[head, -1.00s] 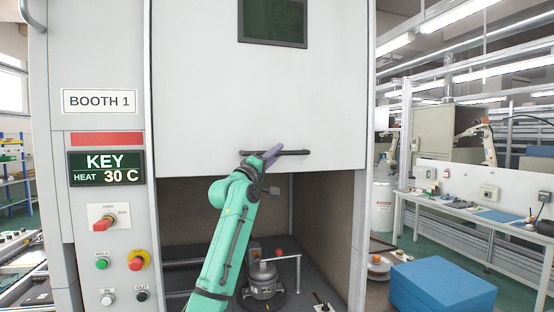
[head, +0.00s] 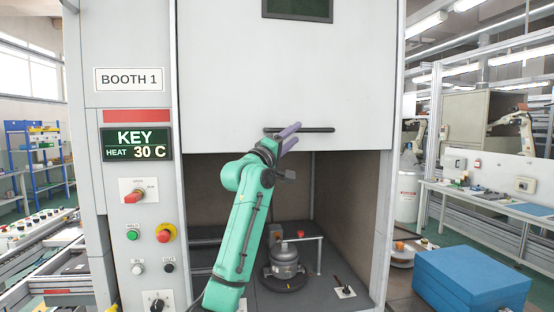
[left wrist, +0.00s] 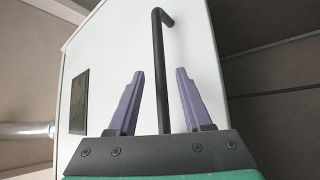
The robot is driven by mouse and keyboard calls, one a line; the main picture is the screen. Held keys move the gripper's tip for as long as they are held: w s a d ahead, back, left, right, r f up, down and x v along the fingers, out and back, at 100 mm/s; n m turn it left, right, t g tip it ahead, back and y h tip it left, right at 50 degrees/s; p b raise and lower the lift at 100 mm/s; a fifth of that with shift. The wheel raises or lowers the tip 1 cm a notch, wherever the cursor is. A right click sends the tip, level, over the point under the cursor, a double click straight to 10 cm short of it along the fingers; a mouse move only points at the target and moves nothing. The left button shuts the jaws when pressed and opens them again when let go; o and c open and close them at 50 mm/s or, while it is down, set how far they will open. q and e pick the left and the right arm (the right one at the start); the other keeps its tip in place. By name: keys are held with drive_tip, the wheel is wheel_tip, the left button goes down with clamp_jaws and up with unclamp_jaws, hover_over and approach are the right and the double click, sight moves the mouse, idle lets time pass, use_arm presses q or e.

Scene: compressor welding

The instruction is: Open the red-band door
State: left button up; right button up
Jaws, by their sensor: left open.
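The white booth door (head: 285,85) is partly raised, with the booth's dark interior showing below its lower edge. A red band (head: 136,116) is on the panel to the left of the door. A black bar handle (head: 318,130) runs across the door's lower part. My left gripper (head: 295,136) is at the handle's left half with its two purple fingers apart. In the left wrist view, the handle (left wrist: 160,60) passes between the open fingers (left wrist: 159,75), with gaps on both sides. My right gripper is not in view.
Inside the booth, a grey compressor (head: 285,262) stands on a dark floor. The control panel (head: 120,200) with knobs and buttons is left of the opening. A blue block (head: 470,282) is at the lower right, before a workbench (head: 490,200).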

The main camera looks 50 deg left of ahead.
use_arm(q)
drive_tip(key=b+v, duration=0.6)
drive_tip(key=v, duration=0.4)
drive_tip(key=shift+s, duration=0.4)
drive_tip(key=shift+d+f, duration=0.1)
